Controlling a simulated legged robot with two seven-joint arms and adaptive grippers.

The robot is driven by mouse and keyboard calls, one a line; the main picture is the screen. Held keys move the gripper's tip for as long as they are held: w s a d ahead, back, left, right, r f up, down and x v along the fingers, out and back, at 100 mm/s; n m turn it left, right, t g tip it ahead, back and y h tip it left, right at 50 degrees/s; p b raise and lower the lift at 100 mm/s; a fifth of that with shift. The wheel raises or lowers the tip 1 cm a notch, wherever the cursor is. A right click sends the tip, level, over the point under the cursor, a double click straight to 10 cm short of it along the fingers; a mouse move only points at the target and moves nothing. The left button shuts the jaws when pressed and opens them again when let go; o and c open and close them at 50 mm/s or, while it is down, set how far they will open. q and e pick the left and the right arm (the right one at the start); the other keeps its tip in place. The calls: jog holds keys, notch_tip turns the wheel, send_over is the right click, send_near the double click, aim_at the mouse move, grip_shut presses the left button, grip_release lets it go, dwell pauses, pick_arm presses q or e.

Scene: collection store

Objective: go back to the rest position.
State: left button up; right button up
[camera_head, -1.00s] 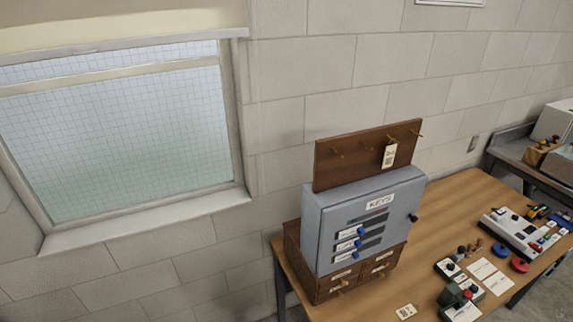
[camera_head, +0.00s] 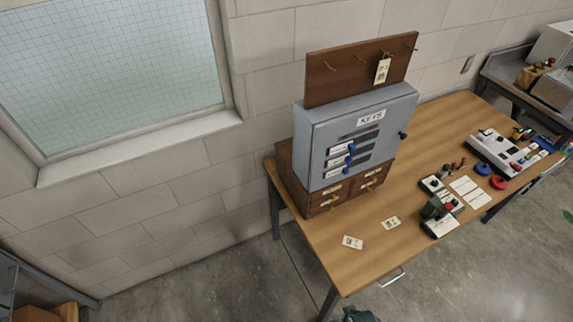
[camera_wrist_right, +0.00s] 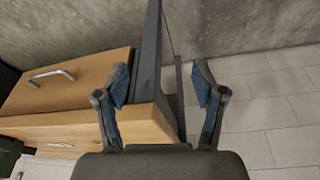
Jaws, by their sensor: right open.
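My right gripper (camera_wrist_right: 161,85) shows in the right wrist view with its two fingers spread apart and nothing between them. Past the fingers are a wooden drawer front (camera_wrist_right: 68,80) with a metal handle, a dark upright leg or frame, and a tiled surface. My right gripper is not clearly seen in the head view. My left gripper is in neither view.
A wooden table (camera_head: 430,130) stands against the block wall. It bears a grey key cabinet (camera_head: 330,120) on a small drawer chest, a hook board (camera_head: 340,75) with a tag, two loose tags, stamps and cards. Concrete floor (camera_head: 200,280) lies free at left.

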jog(key=s+f+g, duration=0.1)
jog(key=s+f, duration=0.3)
jog(key=f, duration=0.8)
jog(key=s+f, duration=0.3)
jog(key=f, duration=0.9)
jog(key=s+d+f+g, duration=0.1)
jog(key=s+d+f, duration=0.2)
jog(key=s+f, duration=0.7)
jog(key=s, duration=0.4)
jog(key=shift+d, duration=0.15)
